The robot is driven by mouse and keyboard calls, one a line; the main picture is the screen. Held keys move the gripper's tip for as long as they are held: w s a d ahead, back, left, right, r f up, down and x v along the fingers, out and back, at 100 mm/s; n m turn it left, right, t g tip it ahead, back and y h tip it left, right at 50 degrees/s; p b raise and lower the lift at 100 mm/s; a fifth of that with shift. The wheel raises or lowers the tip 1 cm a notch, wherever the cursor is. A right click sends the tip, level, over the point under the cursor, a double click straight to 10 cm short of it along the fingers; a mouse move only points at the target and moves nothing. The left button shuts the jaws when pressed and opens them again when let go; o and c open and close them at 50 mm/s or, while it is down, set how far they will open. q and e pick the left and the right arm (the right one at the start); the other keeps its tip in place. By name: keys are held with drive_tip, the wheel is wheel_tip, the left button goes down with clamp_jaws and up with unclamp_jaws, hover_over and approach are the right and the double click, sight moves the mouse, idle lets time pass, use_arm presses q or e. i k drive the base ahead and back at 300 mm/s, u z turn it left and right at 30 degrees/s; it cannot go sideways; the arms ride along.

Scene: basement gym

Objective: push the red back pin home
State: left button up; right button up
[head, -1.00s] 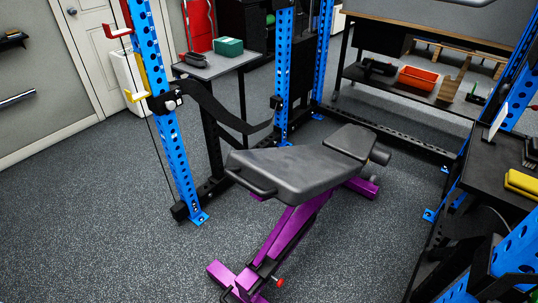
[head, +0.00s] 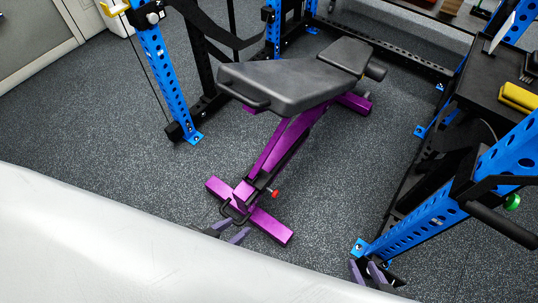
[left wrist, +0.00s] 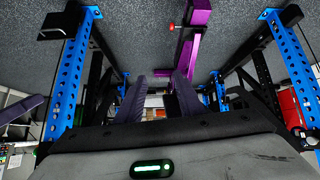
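The red back pin (head: 274,193) is a small round knob beside the lower purple frame of the grey-padded bench (head: 290,75). It sticks out on the frame's right side; how deep it sits I cannot tell. It also shows in the left wrist view as a red knob (left wrist: 171,26) near the purple frame (left wrist: 193,45). My left gripper (head: 228,231) is open and empty, below and left of the pin, near the bench foot. In the left wrist view its fingers (left wrist: 159,76) stand apart. My right gripper (head: 369,267) is open and empty at the lower right, apart from the pin.
Blue rack uprights stand left (head: 165,80) and right (head: 460,200) of the bench. A green knob (head: 512,202) is on the right one. A dark table (head: 490,75) holds a yellow item (head: 518,97). Dark speckled floor (head: 330,185) is clear right of the pin.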

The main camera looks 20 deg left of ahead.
sight(275, 193)
drive_tip(key=k, duration=0.65)
drive_tip(key=z, duration=0.75)
drive_tip(key=i, duration=1.1)
drive_tip(key=u, duration=0.3)
